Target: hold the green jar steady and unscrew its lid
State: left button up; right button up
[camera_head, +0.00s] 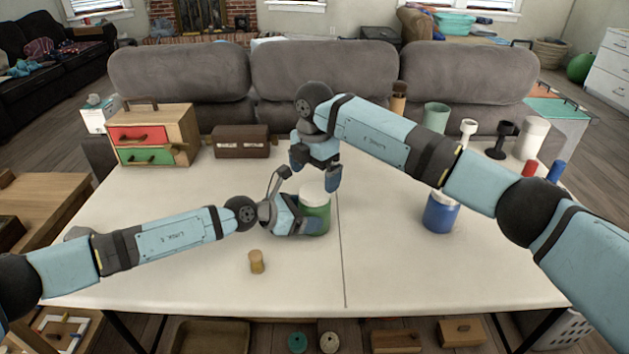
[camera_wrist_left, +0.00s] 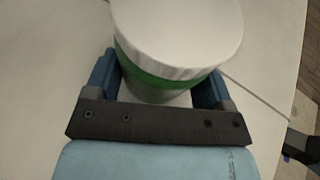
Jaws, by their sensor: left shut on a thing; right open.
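The green jar (camera_head: 318,217) stands upright on the white table (camera_head: 395,265), left of the seam line. Its white lid (camera_head: 314,192) sits on top; the lid also fills the upper middle of the left wrist view (camera_wrist_left: 178,35), with a band of green jar (camera_wrist_left: 150,82) below it. My left gripper (camera_head: 308,227) is shut on the jar's body from the left, with its blue fingers on either side in the left wrist view. My right gripper (camera_head: 317,178) is open and points down above and slightly behind the lid. Whether it touches the lid is unclear.
A blue jar (camera_head: 440,212) with a white lid stands to the right, below my right arm. A small tan cylinder (camera_head: 256,262) stands in front. A drawer box (camera_head: 155,135) and a brown case (camera_head: 240,142) stand at the back left. The front right of the table is clear.

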pick_arm(q)
jog(key=o, duration=1.7)
jog(key=shift+a, duration=0.1)
